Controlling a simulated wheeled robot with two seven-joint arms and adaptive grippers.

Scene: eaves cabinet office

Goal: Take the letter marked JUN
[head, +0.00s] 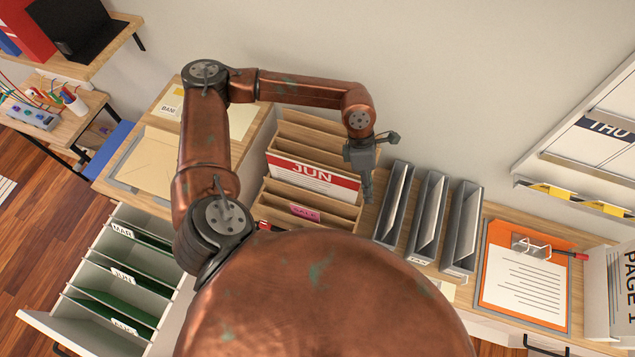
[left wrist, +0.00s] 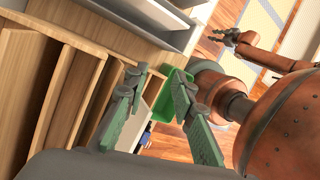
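The letter marked JUN (head: 314,175), white with a red band, stands in a slot of the wooden sorter (head: 300,128). My left gripper (head: 368,192) is to the right of the letter, at the sorter's right side, apart from the letter. In the left wrist view its two fingers (left wrist: 155,112) are spread with nothing between them; the sorter's wooden dividers (left wrist: 48,85) are at the left there, and the letter cannot be made out. My right gripper (left wrist: 218,36) shows small in the left wrist view, its fingers looking parted and empty.
An open drawer (head: 72,314) at lower left holds green folders with tabs, one reading JUN (head: 122,276). Grey file holders (head: 430,215) stand right of the sorter, then an orange clipboard (head: 553,312). A pink card (head: 305,213) sits in a front slot. A green bin (left wrist: 166,96) is below.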

